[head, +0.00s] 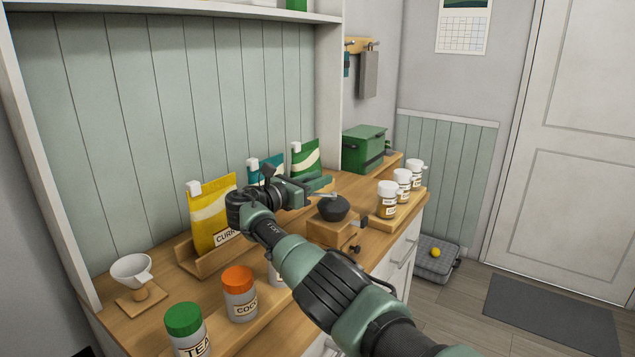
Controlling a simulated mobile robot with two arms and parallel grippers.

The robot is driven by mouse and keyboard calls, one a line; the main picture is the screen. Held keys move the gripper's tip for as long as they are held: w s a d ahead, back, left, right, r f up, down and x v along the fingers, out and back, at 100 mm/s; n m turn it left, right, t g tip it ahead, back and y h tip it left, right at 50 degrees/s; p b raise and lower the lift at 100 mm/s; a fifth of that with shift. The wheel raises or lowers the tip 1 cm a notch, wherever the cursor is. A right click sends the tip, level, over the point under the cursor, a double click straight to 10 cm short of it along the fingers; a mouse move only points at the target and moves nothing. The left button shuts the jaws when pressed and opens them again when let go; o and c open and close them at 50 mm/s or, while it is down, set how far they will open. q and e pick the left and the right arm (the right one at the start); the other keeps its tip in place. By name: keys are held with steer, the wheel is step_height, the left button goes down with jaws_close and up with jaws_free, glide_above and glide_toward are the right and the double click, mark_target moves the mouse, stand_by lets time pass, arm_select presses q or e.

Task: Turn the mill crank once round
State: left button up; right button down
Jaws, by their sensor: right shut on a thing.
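The mill (336,231) is a wooden box with a dark rounded top (333,208), standing upright on the counter near the middle of the head view. My right arm reaches in from the lower right. My right gripper (321,184) is just above and behind the mill's top, shut on the mill crank. The crank's handle is mostly hidden by the fingers, so its exact angle is hard to tell. My left gripper is not in view.
Jars with green (184,318) and orange (238,280) lids stand in front left, near a white funnel (132,270). White-lidded jars (387,200) and a green box (363,148) are to the right.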

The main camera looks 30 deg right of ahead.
steer(key=c, duration=1.1)
jaws_free()
steer(key=shift+d, duration=0.1)
steer(key=shift+c, duration=0.2)
steer(key=v, duration=0.7)
steer(key=shift+a, duration=0.4)
steer(key=shift+f, duration=0.15)
